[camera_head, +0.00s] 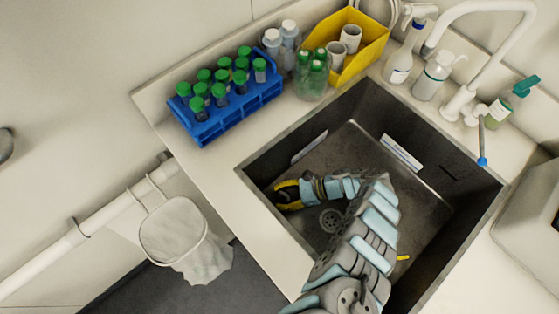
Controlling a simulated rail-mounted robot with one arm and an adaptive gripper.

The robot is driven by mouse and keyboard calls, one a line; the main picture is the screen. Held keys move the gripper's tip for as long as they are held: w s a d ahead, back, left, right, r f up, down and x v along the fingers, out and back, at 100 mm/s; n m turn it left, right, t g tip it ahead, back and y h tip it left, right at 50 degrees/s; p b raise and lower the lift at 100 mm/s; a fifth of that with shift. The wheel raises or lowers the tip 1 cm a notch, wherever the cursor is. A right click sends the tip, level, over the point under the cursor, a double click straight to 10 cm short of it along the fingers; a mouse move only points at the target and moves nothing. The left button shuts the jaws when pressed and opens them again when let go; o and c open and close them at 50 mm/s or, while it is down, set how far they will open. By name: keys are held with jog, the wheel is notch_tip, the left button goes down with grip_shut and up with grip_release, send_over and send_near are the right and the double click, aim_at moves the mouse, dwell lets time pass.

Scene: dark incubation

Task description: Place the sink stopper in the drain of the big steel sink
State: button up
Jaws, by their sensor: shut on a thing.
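The big steel sink (431,207) is a deep dark basin set into the pale counter. Its drain (331,219) is a round perforated plate in the sink floor, uncovered in this view, just left of my forearm. My gripper (284,194) has yellow and black fingers and is inside the basin near its left wall, up and left of the drain and apart from it in the picture. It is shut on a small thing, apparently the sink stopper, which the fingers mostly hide. I cannot tell its height above the sink floor.
A blue rack (228,121) of green-capped tubes, bottles (312,76) and a yellow bin (362,47) stand behind the sink. A white faucet (461,103) and pump bottles line the right back edge. A lined waste holder (176,233) hangs at the left. My arm crosses the basin.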

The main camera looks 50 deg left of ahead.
jog(key=shift+w+f+b, duration=0.1)
jog(key=shift+f+b, duration=0.45)
jog(key=shift+f, duration=0.1)
jog(key=o, duration=1.2)
jog(key=shift+w+a, duration=0.15)
jog(key=shift+a, duration=0.1)
